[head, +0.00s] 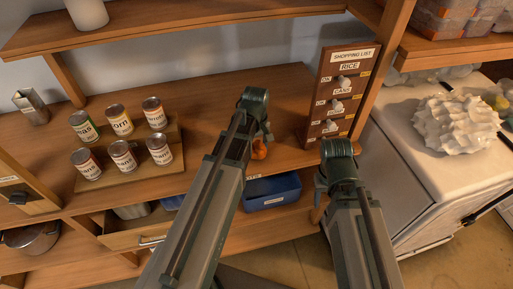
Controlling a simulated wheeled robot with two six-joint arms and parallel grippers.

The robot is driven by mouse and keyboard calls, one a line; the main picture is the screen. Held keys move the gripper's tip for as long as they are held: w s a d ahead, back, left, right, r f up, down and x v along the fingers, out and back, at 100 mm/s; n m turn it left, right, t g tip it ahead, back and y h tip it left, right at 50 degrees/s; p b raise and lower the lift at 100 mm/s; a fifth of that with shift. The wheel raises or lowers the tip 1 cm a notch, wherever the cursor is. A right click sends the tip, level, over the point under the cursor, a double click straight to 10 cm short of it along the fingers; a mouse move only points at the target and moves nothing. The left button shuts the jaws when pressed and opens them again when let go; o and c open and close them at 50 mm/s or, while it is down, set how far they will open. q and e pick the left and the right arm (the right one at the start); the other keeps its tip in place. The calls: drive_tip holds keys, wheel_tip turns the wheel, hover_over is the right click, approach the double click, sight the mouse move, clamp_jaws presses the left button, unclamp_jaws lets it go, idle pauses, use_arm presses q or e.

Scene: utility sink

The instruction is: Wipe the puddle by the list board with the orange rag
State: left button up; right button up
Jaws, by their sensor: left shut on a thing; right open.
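The shopping list board (341,92) stands upright at the right end of the wooden shelf, with several knobs on its face. My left gripper (262,136) is over the shelf, left of the board. It is shut on the orange rag (259,150), of which a small part shows below the gripper. My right gripper (322,184) is in front of the shelf's edge, below the board, open with nothing seen in it. No puddle can be made out; my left arm covers part of the shelf near the board.
Several cans (122,120) stand on a stepped wooden stand (178,165) at the left. A blue bin (284,192) sits below the shelf. A white counter (408,130) with a lumpy white object (456,124) is at the right. Shelf surface between cans and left arm is clear.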

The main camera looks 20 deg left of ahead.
sight(257, 148)
use_arm(q)
drive_tip(key=shift+r+p, duration=1.95)
drive_tip(key=shift+r, duration=0.4)
wheel_tip(257, 148, up, 3)
drive_tip(key=p, duration=0.3)
drive_tip(key=shift+r, duration=0.1)
